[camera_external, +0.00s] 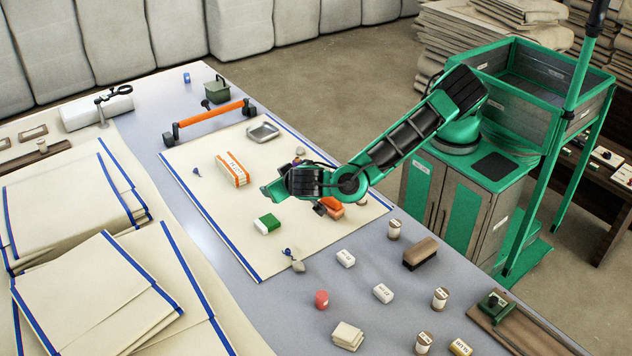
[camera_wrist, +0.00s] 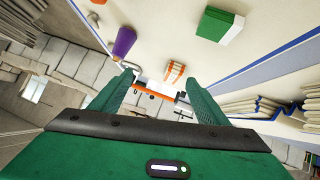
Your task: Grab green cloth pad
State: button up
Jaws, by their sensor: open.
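The green cloth pad (camera_external: 264,225), a small block with a green part and a white part, lies on the cream mat (camera_external: 215,213), below and slightly left of my gripper. It also shows at the top of the wrist view (camera_wrist: 213,24), right of the space between the fingers. My gripper (camera_external: 268,190) is held above the mat at the end of the arm, pointing left. In the wrist view its fingers (camera_wrist: 158,82) are apart with nothing held between them, and the pad is clear of them.
An orange and white box (camera_external: 231,170) stands on the mat left of my gripper. Orange blocks (camera_external: 332,205) lie under my wrist, and a purple object (camera_wrist: 124,41) is near the left finger. A metal tray (camera_external: 263,131) is farther back. Several small items, including a red one (camera_external: 321,299), stand in front.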

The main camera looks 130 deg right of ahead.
aim_at(269, 223)
jog(key=w+a+f+t+h, duration=0.1)
jog(key=a+f, duration=0.1)
jog(key=a, duration=0.1)
jog(key=w+a+f+t+h, duration=0.1)
jog(key=w+a+f, duration=0.1)
jog(key=a, duration=0.2)
jog(key=w+a+f, duration=0.2)
jog(key=a, duration=0.2)
jog(key=shift+w+a+f+t+h, duration=0.2)
jog(key=shift+f+t+h, duration=0.1)
jog(key=shift+t+h, duration=0.1)
jog(key=x, duration=0.5)
jog(key=shift+d+f, duration=0.1)
jog(key=shift+f+x, duration=0.15)
jog(key=shift+x, duration=1.2)
jog(key=shift+f+x, duration=0.15)
jog(key=shift+x, duration=1.2)
jog(key=c, duration=1.1)
